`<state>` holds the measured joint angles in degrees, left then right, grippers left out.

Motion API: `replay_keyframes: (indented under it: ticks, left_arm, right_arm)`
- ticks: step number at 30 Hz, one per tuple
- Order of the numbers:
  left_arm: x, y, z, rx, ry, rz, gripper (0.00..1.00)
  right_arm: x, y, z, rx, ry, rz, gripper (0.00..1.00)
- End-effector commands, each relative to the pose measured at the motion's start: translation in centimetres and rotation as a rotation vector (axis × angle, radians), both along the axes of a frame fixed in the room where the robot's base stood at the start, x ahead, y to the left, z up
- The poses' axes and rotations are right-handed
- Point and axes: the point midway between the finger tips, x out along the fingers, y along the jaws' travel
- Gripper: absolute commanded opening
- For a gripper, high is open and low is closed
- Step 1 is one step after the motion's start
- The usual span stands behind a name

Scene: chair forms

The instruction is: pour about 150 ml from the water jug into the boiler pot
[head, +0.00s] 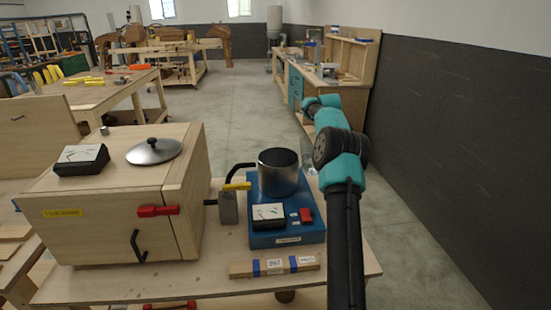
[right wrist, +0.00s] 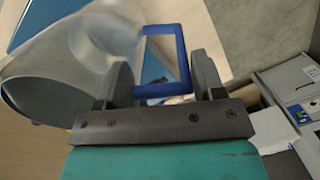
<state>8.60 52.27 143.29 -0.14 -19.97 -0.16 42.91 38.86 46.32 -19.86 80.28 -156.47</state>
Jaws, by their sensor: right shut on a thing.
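The boiler pot (head: 278,176) is a dark metal pot with an open top and a black handle to the left. It stands upright on a blue base unit (head: 285,235) near the table's right side. The water jug (right wrist: 80,60) is a clear vessel with a blue handle (right wrist: 181,60), seen slanted in the right wrist view. My right gripper (right wrist: 163,82) is shut on the jug's handle. In the head view a faint clear shape beside the pot's right may be the jug, mostly hidden by my right arm. The water level cannot be told. My left gripper is not in view.
A wooden box (head: 105,205) with a meter (head: 81,160) and a domed lid (head: 153,151) on top fills the table's left. A grey block with a yellow lever (head: 236,187) stands left of the pot. A labelled wooden strip (head: 274,267) lies in front.

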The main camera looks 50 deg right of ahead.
Motion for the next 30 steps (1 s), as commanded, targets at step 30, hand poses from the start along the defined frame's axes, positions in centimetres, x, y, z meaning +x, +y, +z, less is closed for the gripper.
replay_keyframes:
  ticks: [30]
  left_arm:
    - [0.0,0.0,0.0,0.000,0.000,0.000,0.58]
  right_arm:
    - [3.8,5.6,9.1,-0.534,0.373,0.000,0.14]
